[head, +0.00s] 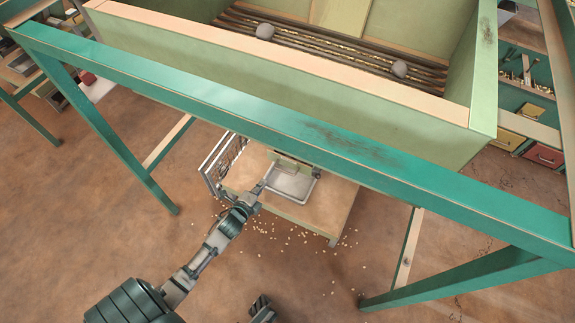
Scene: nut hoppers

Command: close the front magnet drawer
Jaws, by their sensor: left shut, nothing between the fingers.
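A shallow grey metal tray-like drawer (290,187) shows below the green hopper (290,75), on a wooden stand (315,212). I take it for the front magnet drawer; its far end is partly hidden by the green frame beam, and how far out it stands is hard to tell. My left arm reaches up from the bottom left. My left gripper (262,186) is shut and empty at the left edge of the drawer; I cannot tell whether it touches. A dark part at the bottom edge may be my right gripper (262,309), mostly cut off.
A green frame beam (200,91) crosses above the drawer, with sloping legs on both sides. Nuts lie scattered on the brown floor (120,235). Shelves with bins (540,153) stand at right.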

